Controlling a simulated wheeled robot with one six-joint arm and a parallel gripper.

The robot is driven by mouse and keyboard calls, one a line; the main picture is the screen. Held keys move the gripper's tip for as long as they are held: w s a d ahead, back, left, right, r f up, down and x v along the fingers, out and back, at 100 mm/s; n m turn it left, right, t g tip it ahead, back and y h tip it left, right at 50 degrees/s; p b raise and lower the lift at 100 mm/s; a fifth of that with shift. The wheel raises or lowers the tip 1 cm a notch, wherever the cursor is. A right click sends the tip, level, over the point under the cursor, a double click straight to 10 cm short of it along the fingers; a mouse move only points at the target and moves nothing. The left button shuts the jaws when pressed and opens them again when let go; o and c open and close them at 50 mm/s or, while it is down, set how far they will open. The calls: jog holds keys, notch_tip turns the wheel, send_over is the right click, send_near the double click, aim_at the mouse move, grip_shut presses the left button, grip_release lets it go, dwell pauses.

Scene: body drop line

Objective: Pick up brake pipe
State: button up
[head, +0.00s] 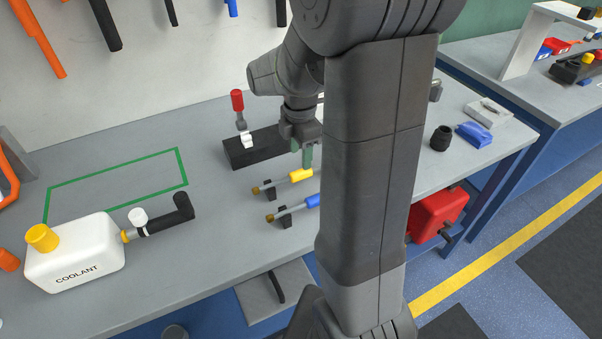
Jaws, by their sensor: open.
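Two short pipe-like pieces rest on small black stands on the grey workbench (215,235). One has a yellow sleeve (300,175) and a brass-coloured end. The other, nearer the front edge, has a blue sleeve (312,201) and a similar end. I cannot tell which one is the brake pipe. My gripper (303,155) is open and points down just above and behind the yellow-sleeved piece. A green fingertip shows, and it looks apart from the piece. My arm hides the bench to the right of both pieces.
A black block (262,145) with a red-handled clamp (239,108) stands behind the pieces. A white coolant tank (75,256) with a black hose is at left. A black cylinder (441,138) and a blue item (474,134) lie at right. The green-outlined area (115,185) is clear.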

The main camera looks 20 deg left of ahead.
aim_at(302, 170)
jog(key=shift+w+d+f, duration=0.1)
jog(key=shift+d+f, duration=0.05)
jog(key=shift+f, duration=1.4)
jog(key=shift+w+d+f, duration=0.1)
jog(key=shift+f, duration=1.45)
grip_shut()
